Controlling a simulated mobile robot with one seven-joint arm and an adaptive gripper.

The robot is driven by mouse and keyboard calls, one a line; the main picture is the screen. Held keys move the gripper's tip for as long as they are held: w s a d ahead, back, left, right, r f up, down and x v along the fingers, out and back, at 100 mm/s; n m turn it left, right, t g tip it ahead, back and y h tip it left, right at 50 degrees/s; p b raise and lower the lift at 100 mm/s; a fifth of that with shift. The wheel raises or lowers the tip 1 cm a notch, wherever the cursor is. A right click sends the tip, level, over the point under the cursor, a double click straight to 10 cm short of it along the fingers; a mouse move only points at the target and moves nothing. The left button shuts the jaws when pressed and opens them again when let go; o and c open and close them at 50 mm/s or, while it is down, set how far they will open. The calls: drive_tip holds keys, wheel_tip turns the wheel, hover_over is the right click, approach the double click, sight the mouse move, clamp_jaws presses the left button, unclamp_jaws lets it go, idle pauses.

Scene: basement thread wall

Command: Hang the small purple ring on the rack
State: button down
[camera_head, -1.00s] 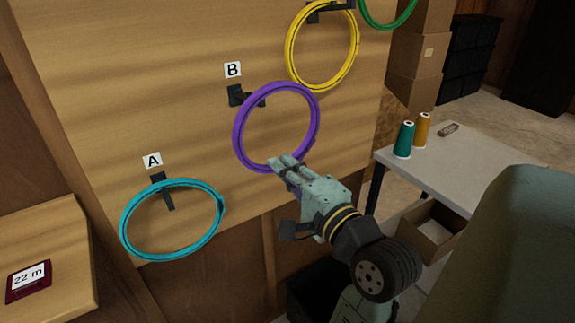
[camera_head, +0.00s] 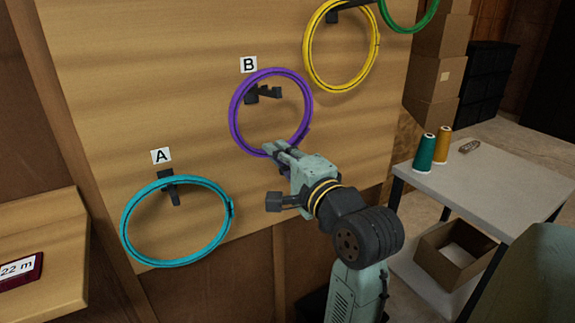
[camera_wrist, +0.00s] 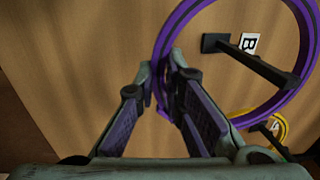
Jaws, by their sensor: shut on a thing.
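The purple ring (camera_head: 234,121) is upright in front of the wooden board. My gripper (camera_head: 277,150) is shut on its lower edge. The black peg B (camera_head: 263,93) shows inside the ring's outline, near its top in the head view. In the wrist view, my gripper (camera_wrist: 163,92) pinches the purple ring (camera_wrist: 174,38), and peg B (camera_wrist: 258,64) reaches across its opening, with its tip overlapping the ring's band. The peg seems to pass through the ring, which does not clearly rest on it.
A cyan ring (camera_head: 124,222) hangs on peg A (camera_head: 171,187) at lower left. A yellow ring (camera_head: 309,50) and a green ring (camera_head: 411,27) hang at upper right. A table (camera_head: 490,190) with two thread spools stands right of my arm.

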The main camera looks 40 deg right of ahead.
drive_tip(key=w+d+f+b, duration=0.1)
drive_tip(key=w+f+b, duration=0.1)
drive_tip(key=w, duration=0.3)
drive_tip(key=shift+w+d+f+b, duration=0.15)
drive_tip(key=shift+f+b, duration=0.2)
drive_tip(key=shift+f, duration=0.3)
drive_tip(key=c, duration=1.6)
unclamp_jaws()
drive_tip(key=shift+o, duration=0.4)
drive_tip(key=p+v, duration=0.1)
drive_tip(key=v, duration=0.8)
drive_tip(key=shift+p, duration=0.4)
